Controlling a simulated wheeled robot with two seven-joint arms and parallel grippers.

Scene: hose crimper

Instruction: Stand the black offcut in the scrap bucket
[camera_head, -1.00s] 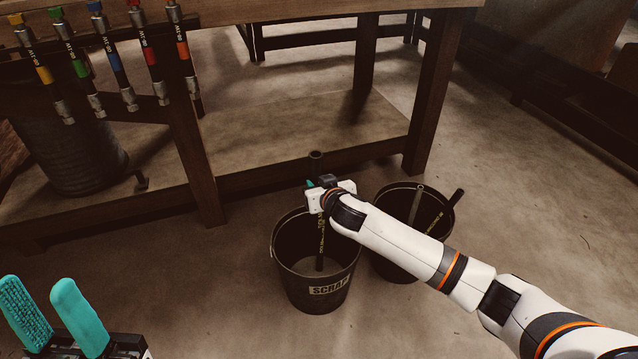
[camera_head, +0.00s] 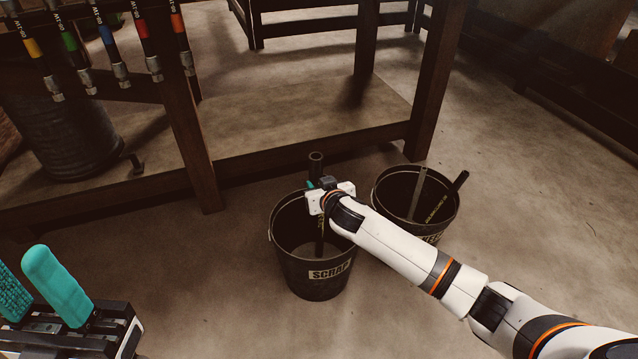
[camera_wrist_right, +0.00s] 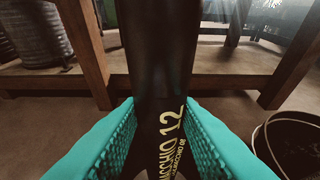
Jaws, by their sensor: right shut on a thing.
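The black offcut (camera_head: 316,167) is a dark tube with yellow lettering, standing about upright. My right gripper (camera_head: 316,187) is shut on it, with its upper end above the jaws. Its lower part is inside the scrap bucket (camera_head: 290,267), a black bucket with a SCRAP label. I cannot tell whether its lower end touches the bucket floor. In the right wrist view the offcut (camera_wrist_right: 160,55) runs upright between the teal fingers of the gripper (camera_wrist_right: 158,125). My left gripper (camera_head: 28,285) is at the lower left, empty, its teal fingers apart.
A second black bucket (camera_head: 429,231) stands right of the scrap bucket, holding a grey tube (camera_head: 418,190) and a black tube (camera_head: 459,183). A wooden bench (camera_head: 193,165) stands behind, with several colour-banded hoses hanging at upper left. The floor at right is clear.

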